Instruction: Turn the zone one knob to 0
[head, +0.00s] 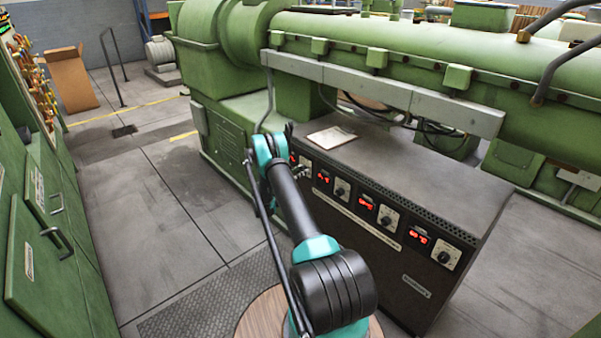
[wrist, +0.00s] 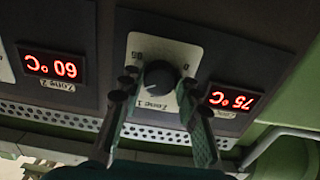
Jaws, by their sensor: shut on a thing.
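The zone one knob (wrist: 160,76) is a round black dial on a white plate (wrist: 176,50) marked "Zone 1", seen upside down in the wrist view. A 0 shows at the plate's right and a second number at its left. My gripper (wrist: 160,83) has one finger on each side of the knob and is shut on it. The knob's pointer is too dark to read. The red display (wrist: 232,100) beside it reads 75 °C. In the head view my gripper (head: 299,172) is at the left end of the control cabinet, and my arm and gripper partly hide the zone one controls.
The dark control cabinet (head: 400,278) carries several more displays and knobs to the right. The zone 2 display (wrist: 53,67) reads 60 °C. A paper or clipboard (head: 331,138) lies on the cabinet top. Green machinery (head: 400,60) stands behind, green cabinets (head: 50,240) at left; floor between is open.

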